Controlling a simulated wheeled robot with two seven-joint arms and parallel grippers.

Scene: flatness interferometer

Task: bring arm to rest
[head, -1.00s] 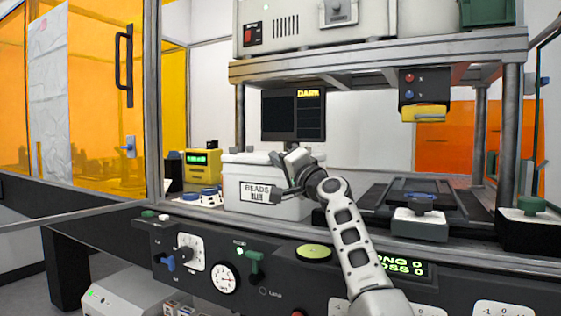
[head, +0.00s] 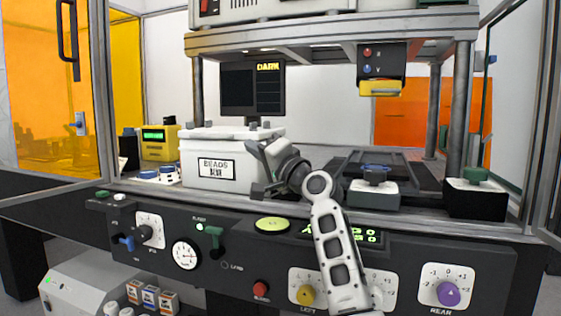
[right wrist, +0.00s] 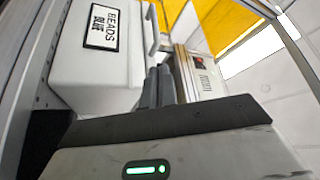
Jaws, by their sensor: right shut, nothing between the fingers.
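My right gripper (head: 258,190) is shut and empty. In the head view it is in front of the lower right part of a white box labelled BEADS (head: 205,180). In the right wrist view the closed grey fingers (right wrist: 157,88) show beside the box (right wrist: 100,70), with nothing between them. I cannot tell whether they touch it. My right arm rises from the bottom over the front control panel (head: 405,270) and hides part of it. My left gripper is not in view.
Metal posts (head: 455,120) and a shelf (head: 320,40) frame the bench. A blue-knobbed block (head: 373,195) and a green-knobbed block (head: 476,198) stand right of the arm. A yellow meter (head: 158,145) is at the left. The panel carries knobs, including a purple one (head: 448,293).

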